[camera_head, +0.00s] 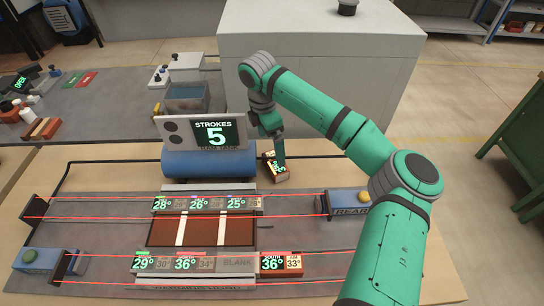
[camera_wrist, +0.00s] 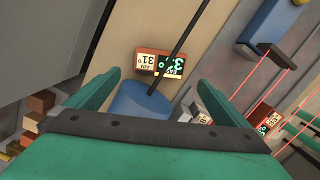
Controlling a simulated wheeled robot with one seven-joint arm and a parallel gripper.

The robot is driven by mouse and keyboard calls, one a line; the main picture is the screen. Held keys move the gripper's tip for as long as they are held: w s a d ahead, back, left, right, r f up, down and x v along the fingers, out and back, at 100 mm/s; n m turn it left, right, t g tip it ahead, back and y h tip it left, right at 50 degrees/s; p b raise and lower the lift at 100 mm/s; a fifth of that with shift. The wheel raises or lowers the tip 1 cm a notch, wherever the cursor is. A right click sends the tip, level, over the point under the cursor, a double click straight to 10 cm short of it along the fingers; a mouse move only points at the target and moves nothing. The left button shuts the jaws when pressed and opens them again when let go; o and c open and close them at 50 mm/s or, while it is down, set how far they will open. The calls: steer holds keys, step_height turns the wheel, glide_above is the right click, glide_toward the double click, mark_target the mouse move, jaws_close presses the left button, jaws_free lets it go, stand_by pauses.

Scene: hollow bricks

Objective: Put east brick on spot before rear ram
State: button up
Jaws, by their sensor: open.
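The east brick is a small red-brown brick with a dark display in green digits and a pale "AIM 31°" label. It lies on the table right of the blue ram tank (camera_head: 205,164), and the wrist view shows it (camera_wrist: 147,61) ahead between the fingers. My gripper (camera_wrist: 158,79) is open and empty above it; in the head view my gripper (camera_head: 277,150) partly covers the brick (camera_head: 281,178). The blue rear ram (camera_head: 345,202) stands at the right end of the rear row. Bare grey plate (camera_head: 290,206) lies just left of it.
The rear row (camera_head: 205,204) and front row (camera_head: 190,264) hold several labelled bricks. A south brick (camera_head: 272,264) ends the front row. Red beams cross along both rows. A sign reading "STROKES 5" (camera_head: 215,133) stands by the tank. A black cable (camera_wrist: 190,40) runs past the east brick.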

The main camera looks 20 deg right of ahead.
steer(key=shift+w+f, duration=0.2)
steer(key=shift+w, duration=0.05)
glide_above(275, 161)
steer(key=a, duration=0.1)
step_height(275, 161, down, 4)
steer(key=shift+s+f, duration=0.1)
steer(key=shift+f, duration=0.1)
steer(key=shift+s+d+f, duration=0.1)
steer(key=shift+d+f, duration=0.05)
steer(key=shift+f, duration=0.25)
steer(key=shift+s+d+f, duration=0.1)
steer(key=shift+f, duration=0.3)
steer(key=shift+w+d+f, duration=0.1)
steer(key=shift+d+f, duration=0.05)
steer(key=shift+f, duration=0.95)
steer(key=shift+w+d+f, duration=0.1)
steer(key=shift+f, duration=0.95)
steer(key=shift+r, duration=0.1)
steer(key=c, duration=1.5)
